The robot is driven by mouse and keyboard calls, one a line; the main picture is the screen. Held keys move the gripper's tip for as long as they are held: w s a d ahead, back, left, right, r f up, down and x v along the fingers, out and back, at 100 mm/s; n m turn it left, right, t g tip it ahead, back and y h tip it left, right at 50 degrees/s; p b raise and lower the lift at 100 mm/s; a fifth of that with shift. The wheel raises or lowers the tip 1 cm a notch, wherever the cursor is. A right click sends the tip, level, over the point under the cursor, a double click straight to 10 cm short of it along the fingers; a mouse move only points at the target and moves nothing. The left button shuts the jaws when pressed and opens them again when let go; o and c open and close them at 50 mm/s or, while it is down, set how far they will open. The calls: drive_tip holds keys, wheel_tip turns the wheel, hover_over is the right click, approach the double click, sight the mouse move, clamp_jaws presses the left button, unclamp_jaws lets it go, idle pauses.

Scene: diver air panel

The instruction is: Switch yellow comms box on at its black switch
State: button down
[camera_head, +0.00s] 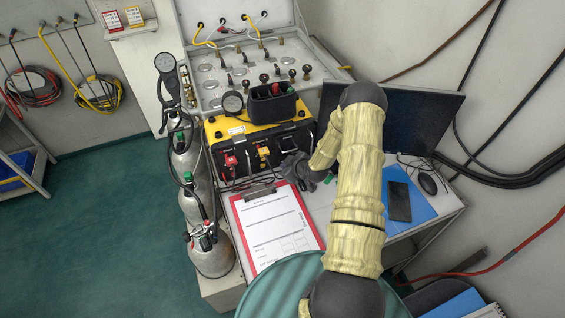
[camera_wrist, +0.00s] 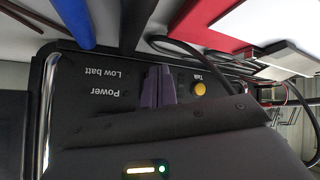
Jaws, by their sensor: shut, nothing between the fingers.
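The yellow comms box (camera_head: 246,127) stands on the desk, its dark front panel facing the clipboard. In the wrist view its front panel (camera_wrist: 105,82) appears upside down, with printed words "Power", "Low batt" and "Talk". A yellow round button (camera_wrist: 199,90) sits beside "Talk". My gripper (camera_wrist: 160,86) is shut and empty, with its purple fingertips over the panel between the "Power" lettering and the yellow button. I cannot tell whether they touch it. The black switch is not distinguishable; my fingers or gripper body may hide it. In the head view my arm reaches the box's right end.
A red clipboard (camera_head: 273,228) lies in front of the box. Gas cylinders (camera_head: 189,155) stand at its left. A valve panel (camera_head: 240,70) is behind.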

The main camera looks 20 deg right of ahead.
drive_tip(key=shift+s, duration=0.1)
idle(0.3)
drive_tip(key=shift+s+r, duration=0.1)
drive_tip(key=shift+s, duration=0.5)
drive_tip(key=shift+s+r+p, duration=0.2)
drive_tip(key=shift+s+p, duration=0.05)
drive_tip(key=shift+s, duration=1)
drive_tip(key=shift+s+r+p, duration=0.15)
drive_tip(key=shift+s+p, duration=0.05)
drive_tip(key=shift+s, duration=1.05)
